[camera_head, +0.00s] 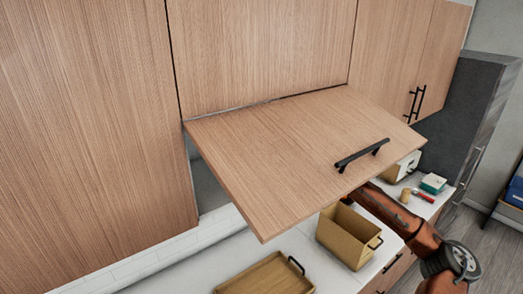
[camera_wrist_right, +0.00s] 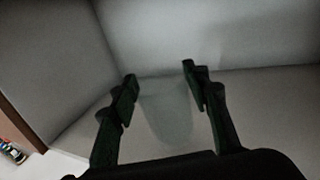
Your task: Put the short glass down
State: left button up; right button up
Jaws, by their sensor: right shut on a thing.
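The short glass (camera_wrist_right: 168,118) is clear and faint in the right wrist view. It is between the two dark fingers of my right gripper (camera_wrist_right: 160,80), which is shut on it. Around it are the pale grey walls and floor of a cabinet interior (camera_wrist_right: 190,40). Whether the glass touches the surface under it I cannot tell. In the head view the raised wooden cabinet door (camera_head: 290,145) hides the right gripper and the glass. My left gripper is not in view.
A brown tray (camera_head: 268,275) and a tan bin (camera_head: 347,236) stand on the white counter (camera_head: 215,262) below. A white box (camera_head: 403,165) and a small teal-topped box (camera_head: 433,184) are farther right. The raised door's black handle (camera_head: 362,155) juts out above my right arm.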

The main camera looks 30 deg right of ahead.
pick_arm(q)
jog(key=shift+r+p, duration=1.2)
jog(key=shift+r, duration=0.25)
pick_arm(e)
jog(key=shift+w+a+f, duration=0.35)
jog(key=shift+w+f, duration=0.25)
jog(key=shift+w+a+f, duration=0.3)
jog(key=shift+w+f, duration=0.25)
jog(key=shift+w, duration=0.1)
jog(key=shift+w+a+f, duration=0.35)
jog(key=shift+w+f, duration=0.25)
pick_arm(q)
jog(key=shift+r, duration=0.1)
pick_arm(e)
jog(key=o, duration=1.4)
jog(key=shift+f, duration=0.1)
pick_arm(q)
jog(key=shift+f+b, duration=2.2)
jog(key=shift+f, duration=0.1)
pick_arm(e)
jog(key=shift+v, duration=6.05)
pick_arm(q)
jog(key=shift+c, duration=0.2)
